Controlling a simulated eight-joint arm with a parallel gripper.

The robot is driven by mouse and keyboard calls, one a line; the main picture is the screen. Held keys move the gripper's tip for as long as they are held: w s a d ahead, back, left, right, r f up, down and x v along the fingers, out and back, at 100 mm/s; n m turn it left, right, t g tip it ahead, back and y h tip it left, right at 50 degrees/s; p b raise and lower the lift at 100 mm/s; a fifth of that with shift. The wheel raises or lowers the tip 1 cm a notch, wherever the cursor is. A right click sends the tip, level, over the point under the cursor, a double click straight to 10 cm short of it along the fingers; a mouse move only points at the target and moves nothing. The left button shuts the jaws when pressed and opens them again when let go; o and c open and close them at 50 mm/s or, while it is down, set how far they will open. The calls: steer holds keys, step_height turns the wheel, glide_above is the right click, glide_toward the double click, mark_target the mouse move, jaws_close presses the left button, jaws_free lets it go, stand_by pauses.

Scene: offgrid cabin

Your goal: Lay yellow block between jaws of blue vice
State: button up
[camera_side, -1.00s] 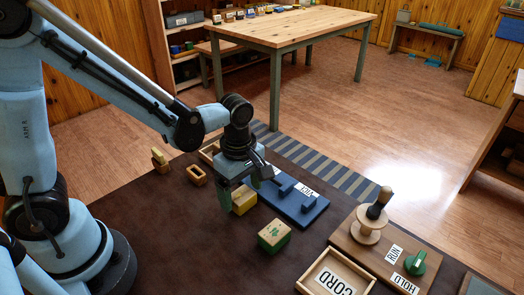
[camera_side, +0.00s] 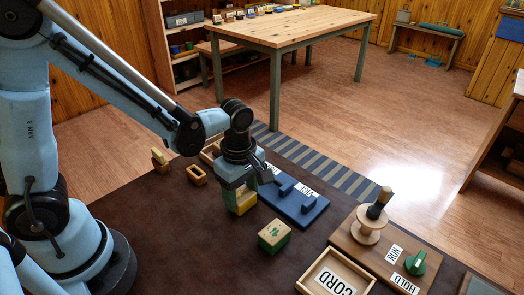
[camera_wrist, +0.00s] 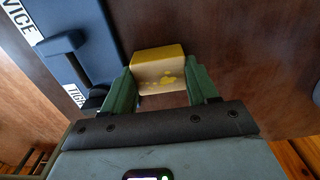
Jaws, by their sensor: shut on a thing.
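The yellow block (camera_side: 246,203) has a bright yellow side and a pale wooden face with yellow marks. My gripper (camera_side: 238,203) points down with its green fingers shut on this block. The wrist view shows the block (camera_wrist: 158,68) between the two fingertips (camera_wrist: 160,88). I cannot tell whether it still touches the table. The blue vice (camera_side: 285,205) lies just right of the gripper, with raised blue jaws and a "VICE" label. In the wrist view the vice (camera_wrist: 92,28) is at upper left, apart from the block.
A green-and-wood block (camera_side: 273,237) stands in front of the vice. Small wooden pieces (camera_side: 197,175) stand at the left. The brown front of the table is clear.

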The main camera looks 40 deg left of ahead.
steer(key=shift+r, duration=0.85)
steer(key=shift+r, duration=1.65)
steer(key=shift+w+a+r+m, duration=0.25)
steer(key=shift+r+m, duration=0.3)
steer(key=shift+m, duration=0.25)
steer(key=a+r+m, duration=0.6)
steer(key=r+m, duration=0.5)
steer(key=m, duration=0.5)
steer(key=shift+w, duration=0.45)
